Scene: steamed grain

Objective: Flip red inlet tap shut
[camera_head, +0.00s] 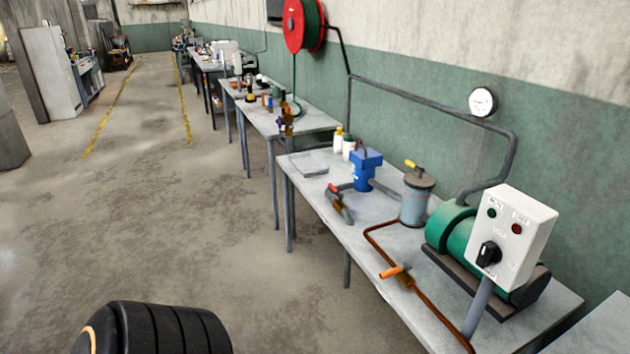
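A small tap with a red handle (335,188) sits at the left of a blue pump-like unit (364,170) on the grey workbench. Its fitting (341,206) angles down toward the bench's front edge. The exact angle of the handle to its pipe is too small to tell. A second tap with an orange handle (391,271) sits on a copper pipe nearer to me. A yellow handle (412,164) tops a grey canister (415,203). Neither of my grippers is in view; only a black ribbed part, likely my arm, shows at the bottom left.
A green motor (452,229) and a white switch box (515,238) stand at the bench's right end. A pressure gauge (482,102) and dark pipe run along the wall. A flat grey tray (308,163) lies at the far end. The floor left of the bench is clear.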

